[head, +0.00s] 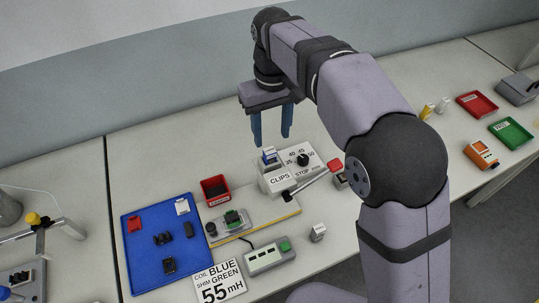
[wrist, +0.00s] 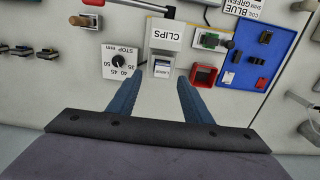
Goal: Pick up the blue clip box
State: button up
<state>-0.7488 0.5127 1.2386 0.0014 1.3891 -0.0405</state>
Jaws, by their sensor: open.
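The blue clip box (head: 270,155) is small, with blue and pale parts, and sits at the back end of the grey block marked CLIPS (head: 279,181). In the wrist view the clip box (wrist: 162,68) shows beside the CLIPS sign, between and beyond my finger tips. My gripper (head: 272,140) is open and empty, its blue fingers pointing down above the clip box. In the wrist view my gripper (wrist: 160,78) has its fingers spread wide, apart from the box.
A dial panel (head: 304,160) stands right of the clip box, and a red bin (head: 215,189) stands to its left. A lever with a red handle (head: 335,165) is near the block. A blue tray (head: 143,256) with small parts lies at left. The table behind is bare.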

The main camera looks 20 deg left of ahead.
jog(key=shift+s+a+f+p, duration=0.1)
jog(key=shift+f+p, duration=0.6)
jog(key=shift+f, duration=1.15)
jog(key=shift+a+f+p, duration=0.1)
jog(key=shift+f+p, duration=0.6)
jog(key=shift+f, duration=1.15)
jog(key=shift+c, duration=0.3)
grip_shut()
jog(key=shift+r, duration=0.1)
notch_tip(320, 180, up, 10)
jog(key=shift+f+b, duration=0.1)
jog(key=shift+b, duration=1)
jog(key=shift+r, duration=0.25)
notch_tip(320, 180, up, 5)
jog(key=p, duration=0.6)
send_over(269, 150)
jog(key=shift+d+f, duration=0.1)
jog(key=shift+f, duration=0.1)
